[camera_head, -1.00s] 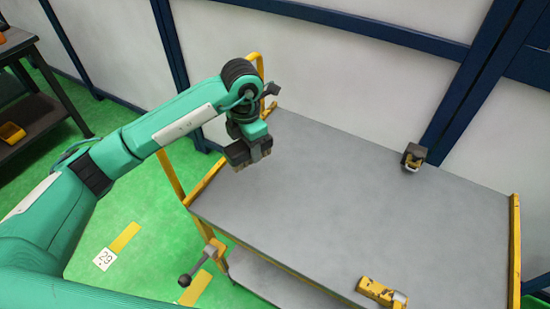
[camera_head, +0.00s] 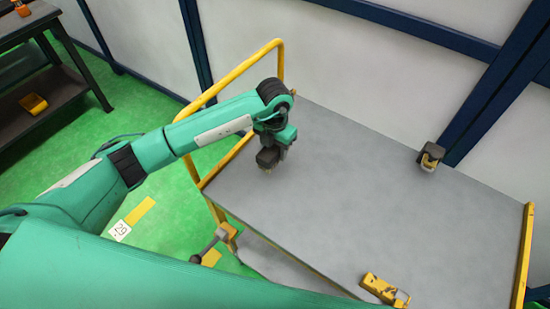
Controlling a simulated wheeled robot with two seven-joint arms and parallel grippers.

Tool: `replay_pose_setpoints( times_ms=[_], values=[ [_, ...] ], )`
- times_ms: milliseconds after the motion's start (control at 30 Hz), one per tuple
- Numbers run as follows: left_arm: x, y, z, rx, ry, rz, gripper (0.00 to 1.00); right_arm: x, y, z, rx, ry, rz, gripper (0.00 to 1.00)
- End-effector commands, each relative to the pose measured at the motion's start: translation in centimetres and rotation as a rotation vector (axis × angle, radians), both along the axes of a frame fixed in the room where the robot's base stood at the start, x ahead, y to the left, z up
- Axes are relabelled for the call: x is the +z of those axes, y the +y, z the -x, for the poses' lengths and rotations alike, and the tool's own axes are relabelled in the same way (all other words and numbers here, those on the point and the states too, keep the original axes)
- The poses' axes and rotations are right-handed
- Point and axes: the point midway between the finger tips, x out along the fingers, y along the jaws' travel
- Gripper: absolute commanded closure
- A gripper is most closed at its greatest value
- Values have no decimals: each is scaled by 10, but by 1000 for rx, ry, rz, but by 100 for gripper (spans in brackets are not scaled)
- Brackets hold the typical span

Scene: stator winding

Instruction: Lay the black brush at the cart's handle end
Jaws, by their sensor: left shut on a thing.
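My left gripper (camera_head: 270,146) points down over the handle end of the cart's grey top (camera_head: 350,200). It is shut on the black brush (camera_head: 267,158), a small dark block with pale bristles at its lower side. The gripper partly hides the brush. I cannot tell whether the bristles touch the top or hang just above it. The cart's yellow handle (camera_head: 244,68) rises at the left end, behind my left arm. My right gripper is not in view.
A yellow rail (camera_head: 524,255) closes the right end. The middle of the top is bare. A dark table (camera_head: 40,100) stands at far left.

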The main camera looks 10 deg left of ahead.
Motion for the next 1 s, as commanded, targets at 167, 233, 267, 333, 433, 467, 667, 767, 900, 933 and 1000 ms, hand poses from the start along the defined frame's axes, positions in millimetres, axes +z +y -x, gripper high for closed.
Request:
replay_pose_setpoints(
  times_ms=[167, 233, 267, 333, 433, 467, 667, 767, 900, 933, 1000],
  values=[
    [-21, 0, 0, -1, 0, 0, 81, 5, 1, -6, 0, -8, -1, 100],
    [-24, -1, 0, -1, 0, 0, 81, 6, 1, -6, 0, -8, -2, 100],
    [-26, -1, 0, -1, 0, 0, 81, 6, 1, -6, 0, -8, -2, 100],
    [-33, -1, 0, -1, 1, 1, 81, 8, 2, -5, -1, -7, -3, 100],
    [-48, -1, 1, 0, 2, 0, 81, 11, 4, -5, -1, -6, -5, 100],
    [-53, 0, 1, 0, 3, 0, 81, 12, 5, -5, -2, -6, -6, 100],
    [-67, 0, 0, -1, -1, -1, 81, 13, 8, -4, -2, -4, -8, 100],
    [-66, 0, 0, -1, -1, -1, 81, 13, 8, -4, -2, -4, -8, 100],
    [-70, 0, 0, -1, -1, -1, 81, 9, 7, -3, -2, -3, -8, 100],
    [-70, 0, 0, -1, -1, -1, 53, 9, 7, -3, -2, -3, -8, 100],
    [-69, 0, 0, -1, -1, 0, 39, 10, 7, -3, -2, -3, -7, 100]
  ],
)
